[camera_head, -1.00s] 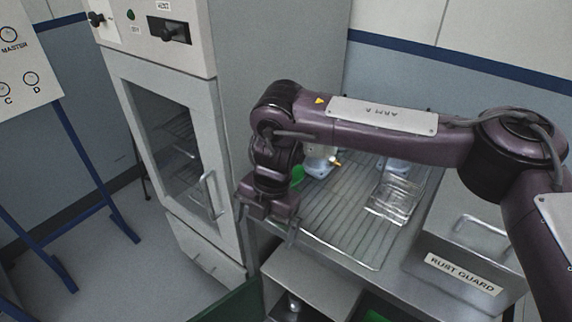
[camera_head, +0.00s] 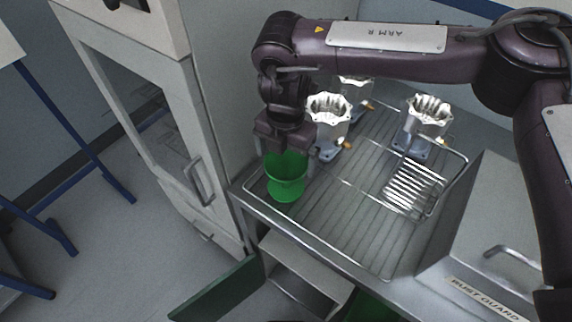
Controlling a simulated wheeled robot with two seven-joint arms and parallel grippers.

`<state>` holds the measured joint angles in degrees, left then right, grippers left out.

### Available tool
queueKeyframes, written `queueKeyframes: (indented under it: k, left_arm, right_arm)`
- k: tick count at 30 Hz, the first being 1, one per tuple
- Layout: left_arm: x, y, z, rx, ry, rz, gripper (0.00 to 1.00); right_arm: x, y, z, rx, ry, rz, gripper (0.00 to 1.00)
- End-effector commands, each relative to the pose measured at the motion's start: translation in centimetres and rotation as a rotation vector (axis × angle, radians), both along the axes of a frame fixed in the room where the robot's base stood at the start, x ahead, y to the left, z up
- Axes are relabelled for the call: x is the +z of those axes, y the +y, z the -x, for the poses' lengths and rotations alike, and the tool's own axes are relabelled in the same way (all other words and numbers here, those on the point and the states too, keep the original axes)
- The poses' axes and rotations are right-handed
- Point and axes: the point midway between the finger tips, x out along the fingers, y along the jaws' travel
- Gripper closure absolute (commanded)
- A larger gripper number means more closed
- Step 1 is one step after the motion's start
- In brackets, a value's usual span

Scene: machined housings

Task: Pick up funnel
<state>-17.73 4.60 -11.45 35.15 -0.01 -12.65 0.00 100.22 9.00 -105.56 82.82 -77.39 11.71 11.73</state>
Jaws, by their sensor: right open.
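The funnel (camera_head: 287,184) is the green, cup-like piece with a wide top and a narrower lower part. It stands at the left end of the ribbed metal drain surface (camera_head: 345,225) in the head view. My right gripper (camera_head: 285,152) points down at the top of the funnel. Its jaws are open, and its fingers overlap the funnel's upper rim in the picture. I cannot tell whether they touch it. Part of the rim is hidden behind the gripper. My left gripper is not in view.
Silvery machined housings stand close right of the funnel (camera_head: 328,120) and farther right (camera_head: 427,117); another (camera_head: 355,90) is partly hidden. A wire rack (camera_head: 415,188) is on the right. A metal box labelled "RUST GUARD" (camera_head: 490,225) stands at front right. A tall cabinet (camera_head: 150,110) is left.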

Motion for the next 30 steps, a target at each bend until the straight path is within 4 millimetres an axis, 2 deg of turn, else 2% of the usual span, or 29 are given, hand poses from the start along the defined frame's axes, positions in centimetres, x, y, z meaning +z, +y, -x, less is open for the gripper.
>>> queueKeyframes:
  k: [2, 5, 9, 13, 17, 24, 30]
  left_arm:
    - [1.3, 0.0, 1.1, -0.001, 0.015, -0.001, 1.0]
    - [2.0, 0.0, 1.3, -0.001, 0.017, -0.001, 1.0]
    - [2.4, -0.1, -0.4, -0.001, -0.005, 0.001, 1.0]
    - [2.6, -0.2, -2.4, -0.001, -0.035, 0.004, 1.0]
    - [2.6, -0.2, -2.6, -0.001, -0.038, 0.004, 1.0]
    - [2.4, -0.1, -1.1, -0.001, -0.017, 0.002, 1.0]
    - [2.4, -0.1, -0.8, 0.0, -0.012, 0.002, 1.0]
  right_arm:
    - [-0.8, 0.0, 0.4, 0.001, 0.004, 0.003, 0.0]
    - [-2.4, 0.0, 0.7, -0.001, 0.005, 0.002, 0.0]
    - [-4.0, 0.0, 0.6, -0.001, 0.001, 0.002, 0.0]
    - [-4.4, 0.1, 0.5, -0.001, 0.0, -0.001, 0.0]
    - [-4.4, 0.1, 0.5, -0.001, 0.0, -0.001, 0.0]
    - [-4.4, 0.0, 0.5, -0.001, 0.0, 0.0, 0.31]
    - [-4.3, 0.0, 0.5, -0.001, 0.0, 0.0, 0.33]
